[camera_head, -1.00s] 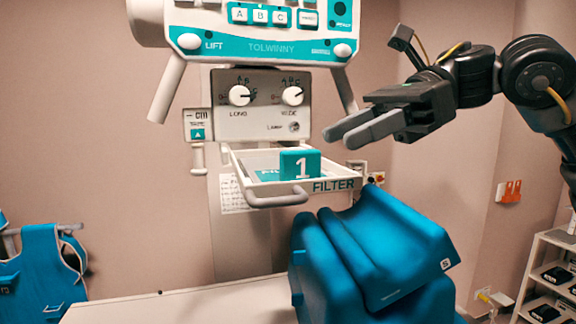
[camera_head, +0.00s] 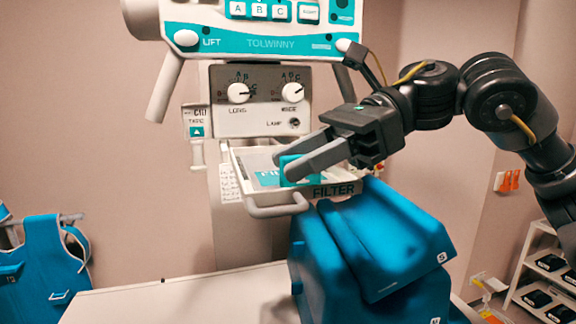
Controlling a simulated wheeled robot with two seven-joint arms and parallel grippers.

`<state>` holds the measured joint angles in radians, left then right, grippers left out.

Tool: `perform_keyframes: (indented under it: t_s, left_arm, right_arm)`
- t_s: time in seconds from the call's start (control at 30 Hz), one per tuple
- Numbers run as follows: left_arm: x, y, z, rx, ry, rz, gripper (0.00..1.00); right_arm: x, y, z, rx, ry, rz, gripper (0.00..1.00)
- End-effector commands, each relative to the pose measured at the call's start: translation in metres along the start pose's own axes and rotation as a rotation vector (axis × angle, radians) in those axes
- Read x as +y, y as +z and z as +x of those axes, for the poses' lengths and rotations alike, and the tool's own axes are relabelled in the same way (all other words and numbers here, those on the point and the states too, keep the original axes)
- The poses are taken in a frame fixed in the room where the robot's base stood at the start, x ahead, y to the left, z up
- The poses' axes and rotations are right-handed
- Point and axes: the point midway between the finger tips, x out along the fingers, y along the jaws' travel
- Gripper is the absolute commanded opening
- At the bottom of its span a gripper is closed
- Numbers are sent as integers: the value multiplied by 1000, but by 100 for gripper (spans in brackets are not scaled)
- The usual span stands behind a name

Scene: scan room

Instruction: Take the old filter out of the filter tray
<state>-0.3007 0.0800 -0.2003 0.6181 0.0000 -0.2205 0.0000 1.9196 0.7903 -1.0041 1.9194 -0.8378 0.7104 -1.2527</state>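The filter tray (camera_head: 350,188) is a white drawer pulled out of the machine, with a FILTER label and a grey loop handle (camera_head: 277,209) at its front. The old filter, a teal block (camera_head: 308,180), sits at the tray's front; its number is covered by my fingers. Another teal piece marked with white letters (camera_head: 266,178) lies flat in the tray to its left. My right gripper (camera_head: 284,166) reaches in from the right with its fingers apart, at the teal block and overlapping it. Contact cannot be told. My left gripper is not in view.
The machine's knob panel (camera_head: 262,122) rises right behind the tray. A blue padded object (camera_head: 400,245) stands close below and right of the tray. A white table surface (camera_head: 180,300) lies in front. A shelf (camera_head: 540,270) stands at the right.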

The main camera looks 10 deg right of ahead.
Motion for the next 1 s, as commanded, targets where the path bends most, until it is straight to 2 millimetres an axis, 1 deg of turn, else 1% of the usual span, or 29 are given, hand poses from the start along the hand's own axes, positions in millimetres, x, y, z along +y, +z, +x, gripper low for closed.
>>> perform_keyframes:
  t_s: [0.03,0.3,0.6,0.73,0.87,0.93,0.97,1.0]
  left_arm:
    - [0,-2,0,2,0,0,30]
    - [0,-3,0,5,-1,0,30]
    - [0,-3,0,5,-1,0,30]
    - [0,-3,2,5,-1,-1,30]
    - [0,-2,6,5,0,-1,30]
    - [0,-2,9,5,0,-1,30]
    - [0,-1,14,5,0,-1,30]
    - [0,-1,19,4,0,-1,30]
  right_arm:
    - [0,0,0,0,0,0,35]
    - [0,0,0,0,0,0,0]
    - [0,0,0,0,0,-1,0]
    - [0,5,-2,0,-1,-1,0]
    - [0,18,-7,-1,-1,-4,0]
    - [1,31,-12,-2,-1,-4,0]
    - [7,34,-12,-1,1,-8,0]
    - [14,42,-12,-1,0,-9,0]
